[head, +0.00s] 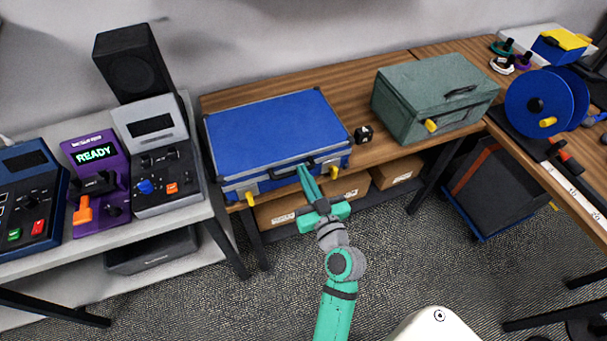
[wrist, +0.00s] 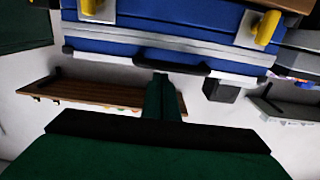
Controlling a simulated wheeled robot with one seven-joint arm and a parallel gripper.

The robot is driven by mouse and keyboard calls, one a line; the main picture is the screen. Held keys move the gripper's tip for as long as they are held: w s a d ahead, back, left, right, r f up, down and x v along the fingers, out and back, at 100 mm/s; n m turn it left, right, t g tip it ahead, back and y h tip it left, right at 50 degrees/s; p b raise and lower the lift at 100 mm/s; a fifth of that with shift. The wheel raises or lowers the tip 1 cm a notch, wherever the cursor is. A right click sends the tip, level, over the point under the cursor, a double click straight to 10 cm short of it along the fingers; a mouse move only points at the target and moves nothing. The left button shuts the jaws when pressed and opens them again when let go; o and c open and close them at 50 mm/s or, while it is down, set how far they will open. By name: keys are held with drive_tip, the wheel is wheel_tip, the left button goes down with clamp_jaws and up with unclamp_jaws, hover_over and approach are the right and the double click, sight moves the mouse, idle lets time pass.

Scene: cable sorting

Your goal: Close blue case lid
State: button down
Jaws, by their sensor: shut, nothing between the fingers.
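The blue case (head: 275,130) lies on the wooden table in the head view. Its lid is down over the base, or nearly so; I cannot tell whether it is fully seated. Its front has a dark handle and yellow latches, which hang outward. My gripper (head: 304,172) is shut and empty, with its fingertips at the case's front edge beside the handle. In the wrist view, the blue case (wrist: 165,40) fills the top with its yellow latches, and my gripper's shut fingers (wrist: 161,85) point at the handle area. I cannot tell whether they touch it.
A green metal box (head: 425,95) and a small black item (head: 364,133) stand right of the case. A blue cable reel (head: 535,102) is farther right. Electronic devices and a black speaker (head: 133,62) stand on the grey bench at left. Cardboard boxes (head: 283,211) sit below the table.

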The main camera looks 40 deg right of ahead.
drive_tip(key=f+v, duration=0.1)
drive_tip(key=v, duration=0.8)
drive_tip(key=shift+f, duration=0.2)
drive_tip(key=r+x, duration=0.2)
drive_tip(key=x, duration=0.7)
idle(0.4)
drive_tip(key=shift+a, duration=0.15)
